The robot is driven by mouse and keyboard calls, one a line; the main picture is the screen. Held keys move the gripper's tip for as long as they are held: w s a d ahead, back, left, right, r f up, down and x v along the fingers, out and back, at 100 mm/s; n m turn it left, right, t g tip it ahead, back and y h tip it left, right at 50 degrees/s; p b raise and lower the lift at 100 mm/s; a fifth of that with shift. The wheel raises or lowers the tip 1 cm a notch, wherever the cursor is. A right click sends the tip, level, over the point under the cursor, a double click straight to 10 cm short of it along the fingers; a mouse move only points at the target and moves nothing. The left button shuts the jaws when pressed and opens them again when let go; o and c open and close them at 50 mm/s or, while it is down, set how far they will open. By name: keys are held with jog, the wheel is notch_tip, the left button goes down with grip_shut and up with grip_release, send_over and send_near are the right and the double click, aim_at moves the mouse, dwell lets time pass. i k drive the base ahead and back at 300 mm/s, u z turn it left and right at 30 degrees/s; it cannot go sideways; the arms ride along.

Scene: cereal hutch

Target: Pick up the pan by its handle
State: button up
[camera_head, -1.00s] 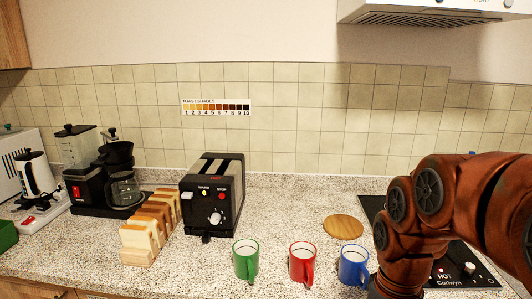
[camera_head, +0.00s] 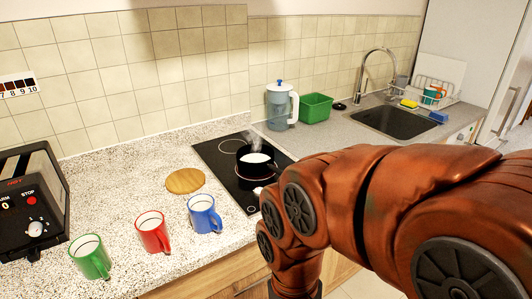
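A small dark pan (camera_head: 256,161) with white contents stands on the black hob (camera_head: 228,165) in the middle of the view. Light steam rises over it. Its handle cannot be made out clearly; my reddish-brown arm covers the area just in front and to the right of the pan. My gripper is not in view; the arm runs down past the lower edge of the picture.
Green (camera_head: 90,257), red (camera_head: 153,232) and blue (camera_head: 204,214) mugs stand along the counter's front left. A round wooden board (camera_head: 185,181) lies left of the hob. A water jug (camera_head: 280,106), green tub (camera_head: 315,108) and sink (camera_head: 396,122) are behind right. A toaster (camera_head: 36,199) is far left.

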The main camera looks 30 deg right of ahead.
aim_at(255, 158)
jog(key=u, duration=2.85)
jog(key=k, duration=1.65)
jog(key=z, duration=1.3)
